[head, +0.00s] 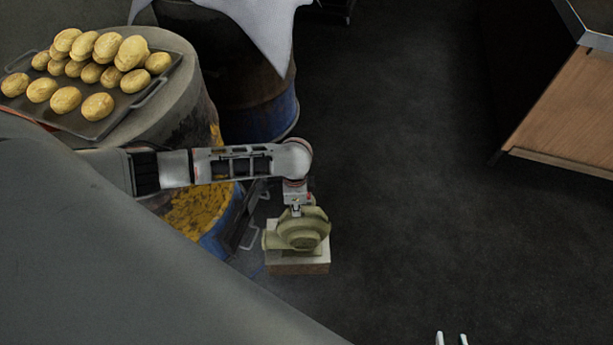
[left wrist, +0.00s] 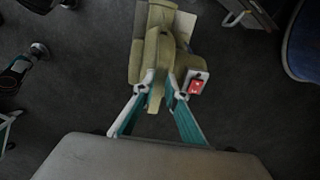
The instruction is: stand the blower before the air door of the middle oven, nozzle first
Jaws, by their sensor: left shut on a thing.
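The olive-green blower (head: 303,235) is on a pale block-like base, upright, just right of the nearer barrel oven (head: 208,215). A squarish part like its nozzle (head: 272,241) points left, toward the barrel. My left gripper (head: 296,208) is shut on the top of the blower. In the left wrist view the fingers clasp a ridge of the blower (left wrist: 150,60), beside a red switch (left wrist: 195,86). A metal handle (head: 250,236) shows low beside the barrel; the air door itself is mostly hidden. My right gripper (head: 451,339) shows only two separated fingertips, with nothing visible between them.
A tray (head: 95,128) of loaves or potatoes sits on the nearer barrel's top. Another blue, rusty barrel (head: 285,115) stands behind, partly under a white cloth (head: 262,25). A wooden counter (head: 570,110) is at the right. The dark floor between is clear.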

